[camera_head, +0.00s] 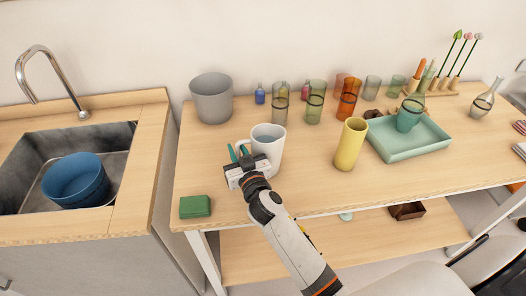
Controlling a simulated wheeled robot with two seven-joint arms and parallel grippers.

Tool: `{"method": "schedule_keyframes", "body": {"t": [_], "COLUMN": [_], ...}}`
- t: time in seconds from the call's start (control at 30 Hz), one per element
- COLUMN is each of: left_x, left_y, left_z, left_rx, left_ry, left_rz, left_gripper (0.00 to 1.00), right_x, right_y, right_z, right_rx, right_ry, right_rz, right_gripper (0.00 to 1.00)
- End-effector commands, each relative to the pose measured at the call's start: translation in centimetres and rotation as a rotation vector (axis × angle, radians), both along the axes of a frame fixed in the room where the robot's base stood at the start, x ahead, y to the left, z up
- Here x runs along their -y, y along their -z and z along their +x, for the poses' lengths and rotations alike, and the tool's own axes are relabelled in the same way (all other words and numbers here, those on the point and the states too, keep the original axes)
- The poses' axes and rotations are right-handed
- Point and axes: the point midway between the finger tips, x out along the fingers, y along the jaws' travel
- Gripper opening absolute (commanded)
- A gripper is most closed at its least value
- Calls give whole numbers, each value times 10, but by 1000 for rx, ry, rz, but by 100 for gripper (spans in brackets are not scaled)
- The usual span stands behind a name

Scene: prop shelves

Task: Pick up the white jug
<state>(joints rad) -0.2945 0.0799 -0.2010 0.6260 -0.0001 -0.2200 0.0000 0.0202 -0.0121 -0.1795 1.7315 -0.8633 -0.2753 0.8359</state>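The white jug (268,142) stands upright on the wooden table, left of the middle, with its handle toward the left. My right gripper (238,152) is at the jug's handle side. Its two teal fingers are apart, with a gap between them near the handle. Whether the handle lies between the fingers or touches them is hard to tell. The gripper's body covers the lower left of the jug. My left gripper is not in view.
A grey pot (211,98) and several coloured glasses stand behind the jug. A yellow vase (350,144) and a green tray (419,142) are to the right. A green box (195,207) lies front left. A sink with a blue bowl (75,180) is at far left.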

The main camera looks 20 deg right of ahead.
Motion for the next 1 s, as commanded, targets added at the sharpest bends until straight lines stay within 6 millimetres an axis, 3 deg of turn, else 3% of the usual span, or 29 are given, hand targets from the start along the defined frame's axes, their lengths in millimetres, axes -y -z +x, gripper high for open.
{"method": "schedule_keyframes", "body": {"t": [0.17,0.3,0.7,0.83,1.0], "left_x": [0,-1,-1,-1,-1], "left_y": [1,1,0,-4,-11], "left_z": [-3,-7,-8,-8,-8], "left_rx": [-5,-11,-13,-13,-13], "left_ry": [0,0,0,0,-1], "left_rz": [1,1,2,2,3], "left_gripper": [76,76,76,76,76], "right_x": [0,0,0,1,1], "right_y": [0,0,-4,-19,-52], "right_z": [0,0,0,0,0], "right_rx": [0,0,5,9,11], "right_ry": [0,0,0,0,0], "right_rz": [0,0,-2,-3,-3], "right_gripper": [19,0,0,0,0]}}
